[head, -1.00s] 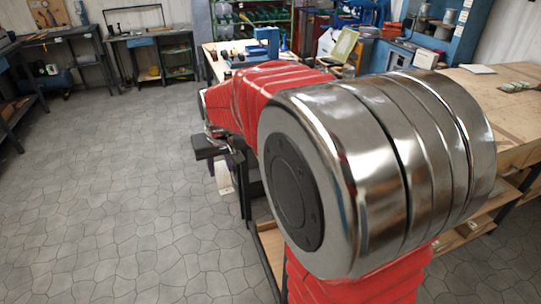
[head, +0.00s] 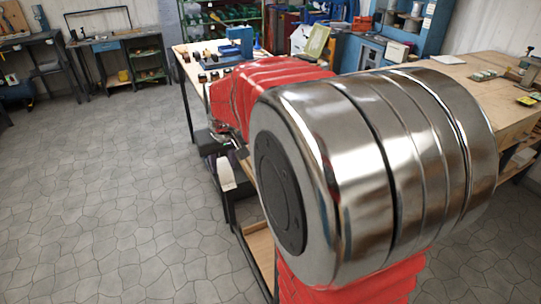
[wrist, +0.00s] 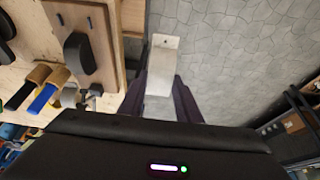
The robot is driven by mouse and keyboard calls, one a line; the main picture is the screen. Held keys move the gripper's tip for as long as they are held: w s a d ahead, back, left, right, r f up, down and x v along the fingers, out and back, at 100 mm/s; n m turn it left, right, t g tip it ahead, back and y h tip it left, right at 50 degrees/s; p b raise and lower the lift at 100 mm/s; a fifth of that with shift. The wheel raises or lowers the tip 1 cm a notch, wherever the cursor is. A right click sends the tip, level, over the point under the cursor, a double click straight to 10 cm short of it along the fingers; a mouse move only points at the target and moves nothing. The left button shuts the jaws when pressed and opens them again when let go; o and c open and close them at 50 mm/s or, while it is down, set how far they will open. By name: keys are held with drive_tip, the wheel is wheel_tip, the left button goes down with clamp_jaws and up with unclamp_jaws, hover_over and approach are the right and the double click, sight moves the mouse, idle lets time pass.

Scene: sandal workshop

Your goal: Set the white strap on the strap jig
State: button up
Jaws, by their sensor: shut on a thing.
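The white strap (wrist: 163,62) is between the two dark fingers of my gripper (wrist: 161,100) in the wrist view, its far end sticking out past them with a small hole in it. In the head view the white strap (head: 226,173) hangs below my gripper, over the floor beside a bench edge; my arm hides much of that area. A brown board with a black curved block (wrist: 76,52) lies on the wooden bench left of the gripper in the wrist view; I cannot tell for sure whether it is the strap jig. The strap is apart from it.
The wooden bench (head: 470,78) at right in the head view carries small items. A dark-framed rack (wrist: 295,115) stands at right in the wrist view. Open grey floor (head: 110,200) lies at left.

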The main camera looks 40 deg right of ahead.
drive_tip(key=s+d, duration=0.1)
drive_tip(key=d, duration=0.2)
drive_tip(key=s+d, duration=0.1)
drive_tip(key=d, duration=0.3)
drive_tip(key=s+d, duration=0.1)
drive_tip(key=d, duration=0.2)
drive_tip(key=shift+d, duration=0.2)
drive_tip(key=d, duration=0.1)
drive_tip(key=s+d, duration=0.1)
drive_tip(key=d, duration=0.1)
drive_tip(key=shift+s+d+f, duration=0.2)
drive_tip(key=shift+d+f, duration=0.2)
drive_tip(key=shift+f, duration=0.35)
drive_tip(key=o, duration=1.1)
drive_tip(key=shift+w+f, duration=0.1)
